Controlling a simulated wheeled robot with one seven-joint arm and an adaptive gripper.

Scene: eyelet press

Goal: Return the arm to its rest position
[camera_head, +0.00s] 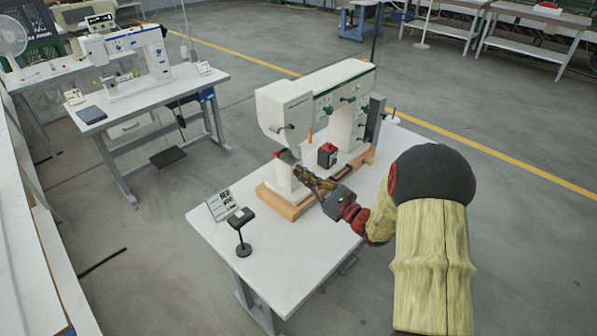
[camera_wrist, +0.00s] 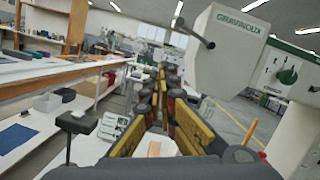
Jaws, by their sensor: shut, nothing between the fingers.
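My arm reaches in from the right in the head view. My gripper (camera_head: 315,183) is at the front of the white eyelet press (camera_head: 318,100), low beside its front post and above the wooden base (camera_head: 287,201). The gripper is shut and holds nothing. In the wrist view my gripper (camera_wrist: 162,75) points forward with its yellow and black fingers together. The press head (camera_wrist: 232,45) stands close on the right there. Whether the fingers touch the press cannot be told.
The press stands on a white table (camera_head: 262,265). A black stand (camera_head: 241,228) and a card (camera_head: 222,205) are at its front left. A red and black box (camera_head: 327,155) sits under the press arm. Another machine table (camera_head: 150,92) is at the left. Open floor lies between.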

